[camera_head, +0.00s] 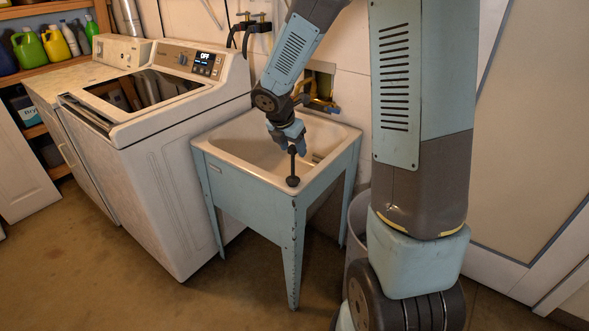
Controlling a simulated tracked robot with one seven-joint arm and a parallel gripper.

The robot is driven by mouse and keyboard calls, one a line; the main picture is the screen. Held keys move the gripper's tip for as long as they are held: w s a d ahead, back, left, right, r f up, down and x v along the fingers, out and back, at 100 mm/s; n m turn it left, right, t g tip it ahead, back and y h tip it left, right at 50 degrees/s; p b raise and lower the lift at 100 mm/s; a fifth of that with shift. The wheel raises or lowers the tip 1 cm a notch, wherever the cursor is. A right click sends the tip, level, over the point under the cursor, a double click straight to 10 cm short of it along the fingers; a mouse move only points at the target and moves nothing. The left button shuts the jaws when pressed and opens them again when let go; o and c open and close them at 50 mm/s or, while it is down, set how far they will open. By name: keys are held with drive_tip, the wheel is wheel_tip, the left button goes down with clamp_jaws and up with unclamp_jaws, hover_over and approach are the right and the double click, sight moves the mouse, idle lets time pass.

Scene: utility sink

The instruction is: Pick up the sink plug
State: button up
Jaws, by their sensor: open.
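The sink plug (293,181) is black, with a round base, a thin upright stem and a knob on top. It stands upright on the front rim of the utility sink (230,165), near the front corner. My gripper (292,147) is open and points down over the sink, with its fingertips at the height of the plug's knob. From this view I cannot tell whether the fingers are around the knob or behind it, or whether they touch it. The sink has a pale basin and a worn light-blue front.
A top-loading washer (180,130) stands close to the left of the sink. A faucet (322,103) and pipes are on the wall behind. A grey bin (357,225) is at the right of the sink, partly hidden by my body. The floor in front is clear.

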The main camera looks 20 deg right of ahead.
sight(293, 166)
drive_tip(key=shift+x, duration=1.8)
drive_tip(key=shift+w+a, duration=0.1)
clamp_jaws()
